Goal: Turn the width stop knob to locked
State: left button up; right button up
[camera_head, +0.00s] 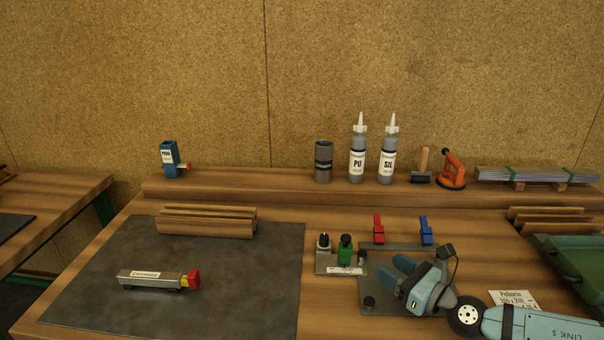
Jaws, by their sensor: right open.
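A small metal plate (328,268) with a printed label stands on the bench right of the dark mat. It carries a black-topped post (323,241), a green block with a dark top (345,250) and a small dark knob (361,257). A dark base plate (375,309) with a black knob (369,301) lies nearer, partly under my right gripper. I cannot tell which knob is the width stop, nor its setting. My right gripper (393,270) is open, its blue fingers pointing left, just right of the small plate, apparently holding nothing. My left gripper is out of view.
Behind the plates, a grey bar (392,247) lies near red (378,230) and blue (426,231) clamps. A labelled tool (150,280) lies on the dark mat (235,295), with wooden strips (207,222) behind. A green tray (572,262) stands right. Bottles line the back ledge.

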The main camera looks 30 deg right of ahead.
aim_at(323, 239)
jog(key=k+l, duration=0.15)
jog(key=k, duration=0.35)
jog(key=k+l, duration=0.2)
jog(key=k, duration=0.25)
